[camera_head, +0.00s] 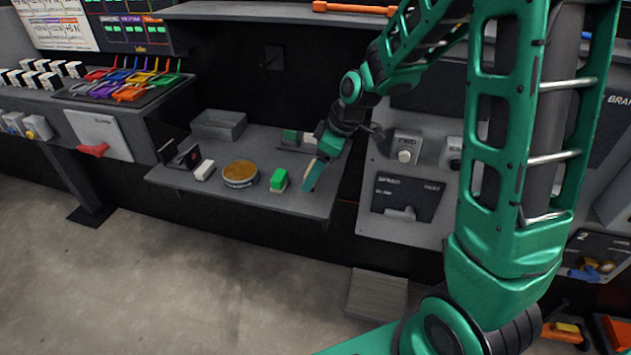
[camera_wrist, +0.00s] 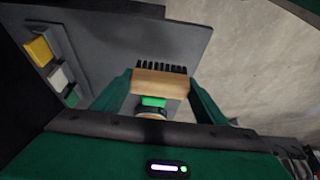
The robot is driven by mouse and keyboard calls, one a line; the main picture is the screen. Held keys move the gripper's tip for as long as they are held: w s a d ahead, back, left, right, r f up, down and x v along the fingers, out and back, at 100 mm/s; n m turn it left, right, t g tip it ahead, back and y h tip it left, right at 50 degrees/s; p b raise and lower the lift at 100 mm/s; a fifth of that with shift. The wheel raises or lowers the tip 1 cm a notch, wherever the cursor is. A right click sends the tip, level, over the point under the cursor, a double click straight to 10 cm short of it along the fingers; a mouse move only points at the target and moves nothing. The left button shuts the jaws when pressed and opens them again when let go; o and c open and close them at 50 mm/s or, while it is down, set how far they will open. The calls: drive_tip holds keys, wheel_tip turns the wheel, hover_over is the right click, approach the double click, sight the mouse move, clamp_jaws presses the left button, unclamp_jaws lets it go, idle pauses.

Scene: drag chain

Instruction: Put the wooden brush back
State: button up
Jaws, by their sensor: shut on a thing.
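The wooden brush (camera_wrist: 160,82) is a pale wooden block with a row of black bristles. It sits between the two fingers of my gripper (camera_wrist: 163,90) in the wrist view, with its bristles pointing away from the palm. In the head view my gripper (camera_head: 316,174) is shut on it, over the right part of the grey shelf (camera_head: 265,203). Only a thin tan strip of the brush (camera_head: 310,173) shows there. I cannot tell whether the brush touches the shelf.
On the shelf stand a green block (camera_head: 279,180), a round tin (camera_head: 240,174) with an orange-brown top, a white block (camera_head: 204,170) and a grey bin (camera_head: 218,125). Yellow (camera_wrist: 38,51), white (camera_wrist: 56,78) and green blocks sit in a rack at the shelf's back. Control panels (camera_head: 408,205) stand at right.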

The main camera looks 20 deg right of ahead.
drive_tip(key=shift+w+f, duration=0.15)
drive_tip(key=shift+w, duration=0.05)
wheel_tip(320, 180, down, 4)
drive_tip(key=shift+f, duration=0.1)
drive_tip(key=o, duration=1)
drive_tip(key=v, duration=1.2)
drive_tip(key=shift+r, duration=0.2)
